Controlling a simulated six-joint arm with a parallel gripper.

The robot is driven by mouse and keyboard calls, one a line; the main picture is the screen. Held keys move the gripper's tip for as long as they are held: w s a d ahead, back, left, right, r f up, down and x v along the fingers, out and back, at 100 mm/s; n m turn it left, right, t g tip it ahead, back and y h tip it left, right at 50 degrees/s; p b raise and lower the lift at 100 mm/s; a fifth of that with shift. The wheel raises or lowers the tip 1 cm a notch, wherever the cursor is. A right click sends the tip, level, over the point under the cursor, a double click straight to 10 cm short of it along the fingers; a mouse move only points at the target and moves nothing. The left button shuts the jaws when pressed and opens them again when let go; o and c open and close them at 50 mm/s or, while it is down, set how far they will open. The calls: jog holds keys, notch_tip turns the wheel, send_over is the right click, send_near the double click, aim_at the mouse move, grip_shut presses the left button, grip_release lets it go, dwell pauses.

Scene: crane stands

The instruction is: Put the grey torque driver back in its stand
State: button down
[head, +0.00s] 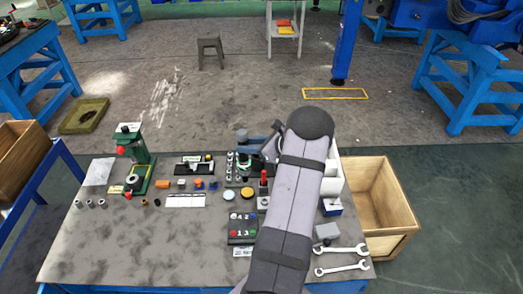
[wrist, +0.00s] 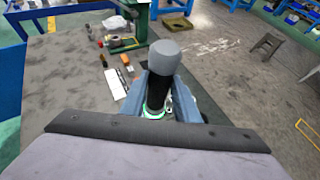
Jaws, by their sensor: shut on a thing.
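The grey torque driver (wrist: 165,57) stands about upright in the wrist view, with a grey cap and a black body. My gripper (wrist: 160,92) is shut on its black body, one finger on each side. A pale green ring (wrist: 152,115) shows around the driver's lower part; I cannot tell if it belongs to the driver or the stand. In the head view the driver's grey cap (head: 242,134) shows left of my gripper (head: 262,150), above the back middle of the table. Its lower end and the stand are largely hidden, so I cannot tell whether they touch.
A rack of silver sockets (head: 230,168) is close to the left of my gripper. A green press (head: 138,155) stands farther left. A red-handled piece (head: 264,178) is just in front. Two wrenches (head: 342,250) lie front right. The table's front left is clear.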

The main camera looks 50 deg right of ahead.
jog(key=w+d+r+m+h, duration=0.2)
jog(key=w+d+r, duration=0.1)
jog(key=d, duration=0.4)
jog(key=w+d+r+m+h, duration=0.2)
jog(key=w+d+r, duration=0.1)
jog(key=d, duration=0.3)
jog(key=shift+w+d+r+h, duration=0.3)
jog(key=shift+d+r, duration=0.1)
jog(key=shift+r, duration=0.2)
